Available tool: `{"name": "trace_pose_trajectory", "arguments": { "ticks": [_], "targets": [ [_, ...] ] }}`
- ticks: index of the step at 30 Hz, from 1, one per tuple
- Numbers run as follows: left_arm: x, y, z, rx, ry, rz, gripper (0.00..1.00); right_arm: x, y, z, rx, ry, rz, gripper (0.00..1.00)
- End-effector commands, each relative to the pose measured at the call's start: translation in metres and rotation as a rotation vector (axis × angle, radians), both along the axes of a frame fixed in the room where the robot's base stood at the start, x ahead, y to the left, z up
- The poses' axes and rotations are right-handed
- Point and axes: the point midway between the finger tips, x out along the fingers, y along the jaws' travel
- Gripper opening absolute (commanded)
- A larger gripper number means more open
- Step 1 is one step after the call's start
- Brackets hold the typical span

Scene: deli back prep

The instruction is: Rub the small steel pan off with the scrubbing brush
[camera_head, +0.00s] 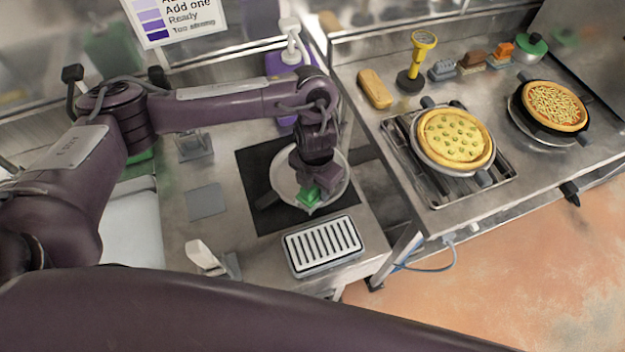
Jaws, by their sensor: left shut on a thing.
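The small steel pan (282,178) lies on a black mat (253,160) in the middle of the counter. A dark handle sticks out at its lower left. My left gripper (316,184) comes down over the right part of the pan, shut on the scrubbing brush (309,197). Only the brush's green part shows; the rest is hidden by the gripper. The brush is over or on the inside of the pan; I cannot tell whether it touches. My right gripper is not in view.
A ribbed metal tray (323,246) sits in front of the mat. A purple pump bottle (285,62) stands behind. A grey square (206,202) and a white-headed tool (203,256) are at left. Pizzas (455,137) sit on the right counter, across a gap.

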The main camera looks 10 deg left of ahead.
Motion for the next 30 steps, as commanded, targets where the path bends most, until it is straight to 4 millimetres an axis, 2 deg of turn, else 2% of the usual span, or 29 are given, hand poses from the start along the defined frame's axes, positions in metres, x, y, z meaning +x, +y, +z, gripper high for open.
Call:
{"name": "trace_pose_trajectory", "arguments": {
  "ticks": [23, 30],
  "targets": [
    [0.000, 0.000, -0.002, 0.000, 0.000, 0.000, 0.08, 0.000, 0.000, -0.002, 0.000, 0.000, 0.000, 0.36],
    [0.009, 0.013, -0.004, 0.001, 0.000, 0.003, 0.08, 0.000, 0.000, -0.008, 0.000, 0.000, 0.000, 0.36]
  ]
}}
